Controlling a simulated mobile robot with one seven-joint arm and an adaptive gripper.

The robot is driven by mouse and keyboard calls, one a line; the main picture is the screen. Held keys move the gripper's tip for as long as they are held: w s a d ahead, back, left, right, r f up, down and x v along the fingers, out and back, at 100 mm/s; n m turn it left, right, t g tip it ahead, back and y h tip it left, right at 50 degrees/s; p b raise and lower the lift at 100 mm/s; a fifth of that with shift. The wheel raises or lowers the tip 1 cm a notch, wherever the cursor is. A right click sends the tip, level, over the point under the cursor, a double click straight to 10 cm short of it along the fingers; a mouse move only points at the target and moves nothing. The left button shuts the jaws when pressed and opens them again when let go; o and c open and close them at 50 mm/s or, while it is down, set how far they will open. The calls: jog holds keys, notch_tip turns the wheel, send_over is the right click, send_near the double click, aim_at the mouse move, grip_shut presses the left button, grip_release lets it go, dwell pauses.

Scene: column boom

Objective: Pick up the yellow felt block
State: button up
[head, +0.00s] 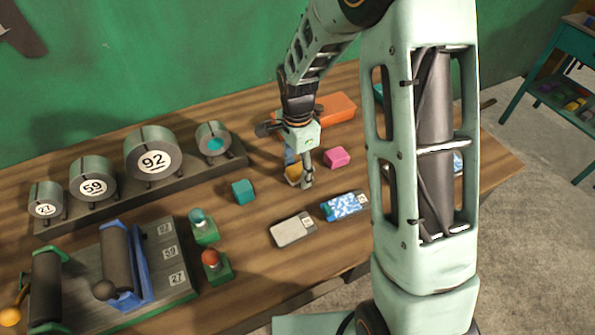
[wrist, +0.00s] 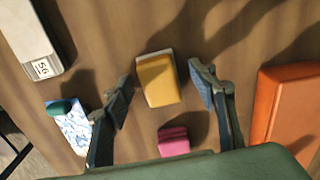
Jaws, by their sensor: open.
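The yellow felt block (wrist: 158,79) sits on the wooden table, between the spread fingers of my gripper (wrist: 160,90) in the wrist view. The block is apart from both fingers there. In the head view, my gripper (head: 300,177) is low over the table, and the yellow block (head: 292,172) shows partly behind a finger. My gripper is open and empty. How high the fingertips are above the table is hard to tell.
A pink block (head: 337,157) and an orange box (head: 335,108) lie close to my gripper. A teal block (head: 243,191), a grey labelled box (head: 293,230) and a blue-white patterned box (head: 344,205) lie nearby. A rack of numbered cylinders (head: 152,157) stands at the back left.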

aim_at(298, 169)
jog(key=shift+c, duration=0.4)
jog(key=c, duration=1.2)
jog(key=shift+r, duration=0.15)
jog(key=shift+r, duration=0.55)
notch_tip(298, 169, up, 2)
jog(key=shift+d+r, duration=0.1)
jog(key=shift+r, duration=0.05)
jog(key=s+d+r, duration=0.5)
jog(key=s+r, duration=0.1)
jog(key=s, duration=0.1)
jog(key=s+d+r+b, duration=0.1)
jog(key=s+d+r, duration=0.2)
jog(key=s, duration=0.1)
jog(key=shift+d+r, duration=0.25)
jog(key=shift+d, duration=0.05)
